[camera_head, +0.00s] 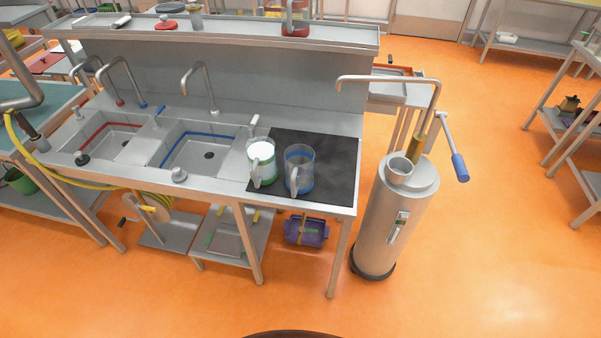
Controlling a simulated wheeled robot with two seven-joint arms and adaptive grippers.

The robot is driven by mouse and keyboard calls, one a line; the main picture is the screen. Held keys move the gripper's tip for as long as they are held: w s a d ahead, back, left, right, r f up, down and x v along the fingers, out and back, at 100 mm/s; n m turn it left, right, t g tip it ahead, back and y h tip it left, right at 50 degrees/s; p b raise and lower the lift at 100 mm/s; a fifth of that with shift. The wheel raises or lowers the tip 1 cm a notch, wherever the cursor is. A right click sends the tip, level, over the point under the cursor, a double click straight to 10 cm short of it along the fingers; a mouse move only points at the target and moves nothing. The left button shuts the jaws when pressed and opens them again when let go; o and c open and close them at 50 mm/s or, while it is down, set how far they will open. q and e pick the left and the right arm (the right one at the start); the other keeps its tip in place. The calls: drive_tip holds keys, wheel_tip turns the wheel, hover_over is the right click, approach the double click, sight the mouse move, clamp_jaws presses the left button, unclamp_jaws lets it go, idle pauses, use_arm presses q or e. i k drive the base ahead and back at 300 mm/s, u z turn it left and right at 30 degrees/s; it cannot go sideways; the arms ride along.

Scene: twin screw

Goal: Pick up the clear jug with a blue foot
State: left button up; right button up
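A clear jug with a blue foot (300,171) stands upright on the black mat (336,160) at the right end of the steel sink counter. Its handle faces the front left. Close on its left stands a second jug (262,163), with white contents and a green band low down. Its handle also faces forward. Neither of my grippers shows in the head view.
Two sink basins (209,155) are left of the mat, with curved taps behind. A steel cylinder machine (394,215) with a tall bent pipe stands right of the counter. Orange floor (480,270) is clear in front and right. A raised shelf (230,38) runs behind.

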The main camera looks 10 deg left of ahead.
sight(299, 159)
drive_tip(key=u, duration=2.15)
drive_tip(key=i, duration=1.95)
drive_tip(key=z, duration=2.75)
